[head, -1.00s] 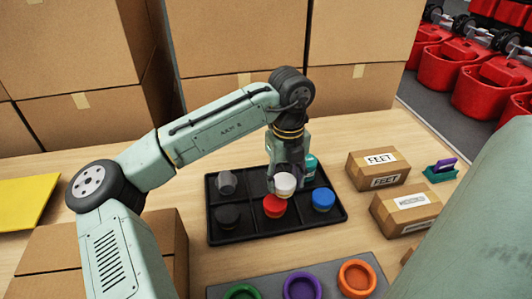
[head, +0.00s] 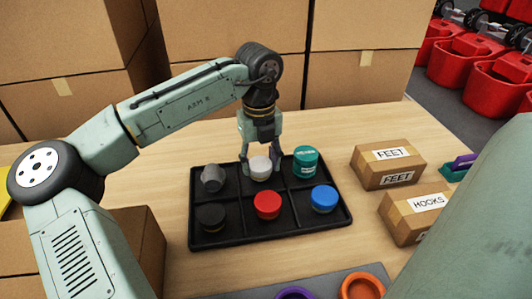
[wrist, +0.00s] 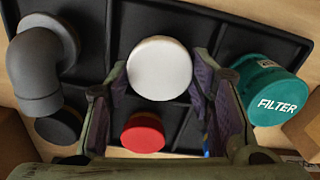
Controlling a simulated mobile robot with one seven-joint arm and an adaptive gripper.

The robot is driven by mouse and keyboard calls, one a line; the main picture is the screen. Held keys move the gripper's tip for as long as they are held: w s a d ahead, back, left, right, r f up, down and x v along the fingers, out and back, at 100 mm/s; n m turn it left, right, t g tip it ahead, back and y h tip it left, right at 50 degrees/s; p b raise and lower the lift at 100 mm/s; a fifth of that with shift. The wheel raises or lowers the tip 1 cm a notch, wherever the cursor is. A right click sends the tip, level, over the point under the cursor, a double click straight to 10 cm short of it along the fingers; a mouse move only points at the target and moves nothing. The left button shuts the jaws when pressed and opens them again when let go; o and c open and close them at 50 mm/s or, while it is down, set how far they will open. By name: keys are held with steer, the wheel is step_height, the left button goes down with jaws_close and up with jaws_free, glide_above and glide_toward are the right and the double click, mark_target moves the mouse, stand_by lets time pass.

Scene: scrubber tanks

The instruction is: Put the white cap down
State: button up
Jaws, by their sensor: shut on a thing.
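The white cap (head: 260,168) is at the back middle compartment of the black tray (head: 247,241), between the grey elbow and the teal filter. My gripper (head: 262,154) points down with its fingers on both sides of the cap and is shut on it. In the wrist view the cap (wrist: 160,68) shows its round white top between the two fingers. Whether its underside touches the compartment floor is hidden.
In the tray are a grey elbow (head: 213,178), a teal filter (head: 305,163), a black cap (head: 211,216), a red cap (head: 267,205) and a blue cap (head: 324,199). Cardboard boxes labelled FEET (head: 388,166) and HOOKS (head: 415,213) stand right. An orange ring (head: 361,287) lies in front.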

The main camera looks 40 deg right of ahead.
mark_target(260, 164)
steer(key=shift+f, duration=0.25)
steer(key=shift+f, duration=0.1)
steer(key=o, duration=0.9)
steer(key=shift+o, duration=0.2)
step_height(260, 164, up, 12)
steer(key=shift+p, duration=0.3)
